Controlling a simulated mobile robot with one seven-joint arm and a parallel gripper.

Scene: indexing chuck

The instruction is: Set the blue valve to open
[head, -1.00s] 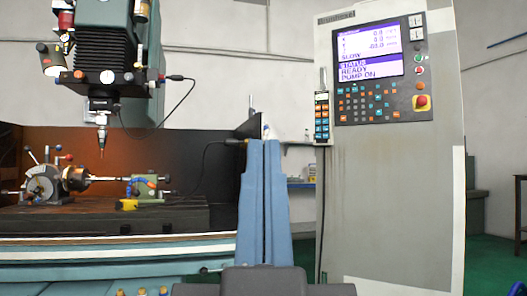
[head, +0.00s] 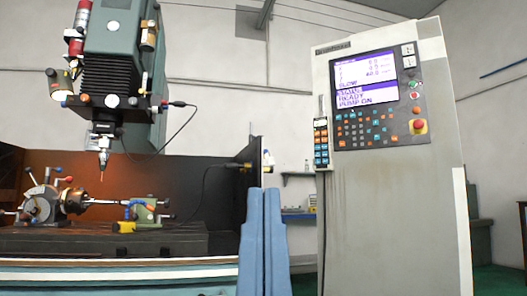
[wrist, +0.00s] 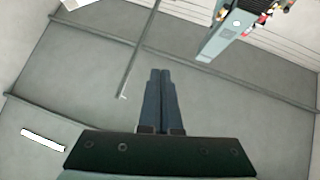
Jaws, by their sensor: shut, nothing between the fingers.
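I cannot pick out the blue valve for certain in either view. Small blue parts show at the machine: a blue ball-ended lever (head: 58,169) on the indexing head and a blue curved piece (head: 141,203) at the green tailstock (head: 146,213). My gripper (head: 263,190) points upward at the bottom middle of the head view, its two blue fingers side by side. In the wrist view my gripper (wrist: 161,72) has its fingers together with nothing between them. It is apart from the machine parts in the picture.
The machine spindle (head: 103,140) hangs above the indexing head (head: 45,203) at the left. A grey control cabinet (head: 390,220) with a lit screen (head: 365,80) stands right of my gripper. A shelf with bottles (head: 298,174) is behind. The wrist view shows mostly bare grey surface.

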